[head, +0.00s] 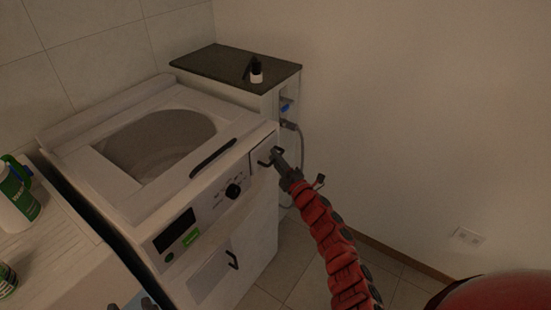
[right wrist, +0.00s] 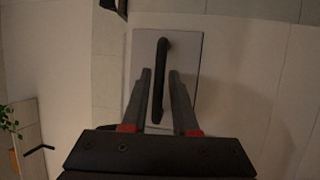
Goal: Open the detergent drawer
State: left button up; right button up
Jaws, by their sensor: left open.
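The white washing machine (head: 205,225) stands left of centre in the head view. Its detergent drawer (head: 257,163) is at the right end of the front panel and looks flush with it. The drawer front (right wrist: 190,60) fills the middle of the right wrist view. Its dark bar handle (right wrist: 162,65) lies between the fingers of my right gripper (right wrist: 160,74), with a gap on each side. In the head view my right gripper (head: 274,158) is open at the drawer front. My left gripper (head: 130,304) is open at the bottom edge, partly cut off, away from the drawer.
The machine's lid opening (head: 160,140) is on top. A dark-topped cabinet (head: 235,66) with a small bottle (head: 256,75) stands behind. A green-and-white detergent bottle (head: 18,190) is at left. Floor at right is clear.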

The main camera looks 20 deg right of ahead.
grip_shut()
dwell(1.5)
